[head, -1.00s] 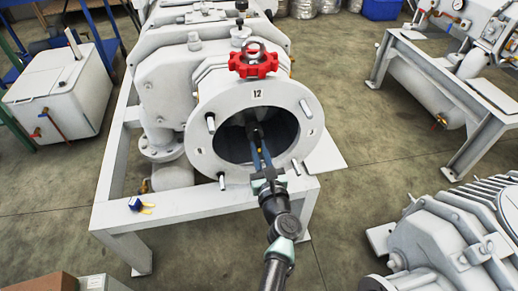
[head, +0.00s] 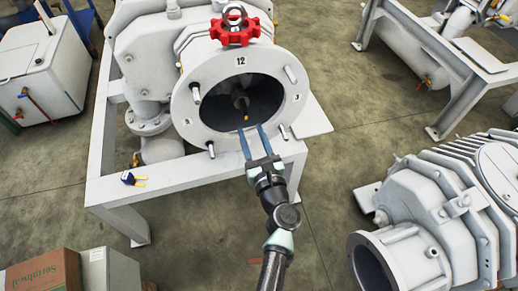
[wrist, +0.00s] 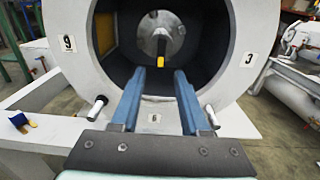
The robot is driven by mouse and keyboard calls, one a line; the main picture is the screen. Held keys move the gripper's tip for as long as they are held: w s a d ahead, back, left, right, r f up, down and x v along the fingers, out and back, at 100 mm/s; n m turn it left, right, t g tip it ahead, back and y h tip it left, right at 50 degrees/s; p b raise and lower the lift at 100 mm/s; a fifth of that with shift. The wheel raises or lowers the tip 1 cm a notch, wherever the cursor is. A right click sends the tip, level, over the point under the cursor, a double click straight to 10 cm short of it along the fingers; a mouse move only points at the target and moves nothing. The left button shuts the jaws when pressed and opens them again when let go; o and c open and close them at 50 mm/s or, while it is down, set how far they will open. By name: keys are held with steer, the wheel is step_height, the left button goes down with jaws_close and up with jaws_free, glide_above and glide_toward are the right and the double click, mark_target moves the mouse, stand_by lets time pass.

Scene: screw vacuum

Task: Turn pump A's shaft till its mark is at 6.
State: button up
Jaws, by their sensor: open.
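Pump A's round flange (head: 186,101) faces me, with numbers around its open bore. The 12 is at the top; in the wrist view the 9 (wrist: 68,43) is at left, the 3 (wrist: 249,59) at right and the 6 (wrist: 154,118) at the bottom. The shaft (head: 239,102) sits deep in the bore. Its yellow mark (wrist: 161,63), also in the head view (head: 246,118), points down, roughly in line with the 6. My gripper (head: 251,131) is open and empty at the bore's lower front, its blue fingers (wrist: 162,72) apart from the shaft.
Studs (head: 196,93) stick out of the flange around the bore. A red handwheel (head: 234,31) sits on top. A small blue and yellow item (head: 130,179) lies on the white frame (head: 170,188). Another pump (head: 430,215) stands at right.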

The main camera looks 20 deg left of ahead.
steer(key=p+v, duration=0.1)
steer(key=v, duration=0.6)
stand_by(0.3)
steer(key=w+d+r+n+t, duration=0.1)
steer(key=w+r+n+t, duration=0.15)
steer(key=r+n, duration=1.15)
steer(key=w+d+r+n+t, duration=0.1)
steer(key=w+r+n, duration=0.4)
steer(key=r, duration=1.6)
steer(key=s+d+r+n+t+h, duration=0.5)
steer(key=s+r, duration=0.4)
steer(key=r, duration=0.3)
steer(key=s+d+r+n+t+h, duration=0.45)
steer(key=s+r, duration=0.45)
steer(key=r, duration=0.4)
step_height(320, 180, up, 25)
steer(key=p, duration=2.5)
steer(key=shift+w+a+f+n+g, duration=0.2)
steer(key=shift+w+f+n+g, duration=0.05)
steer(key=shift+n+g, duration=0.1)
steer(key=shift+h, duration=0.25)
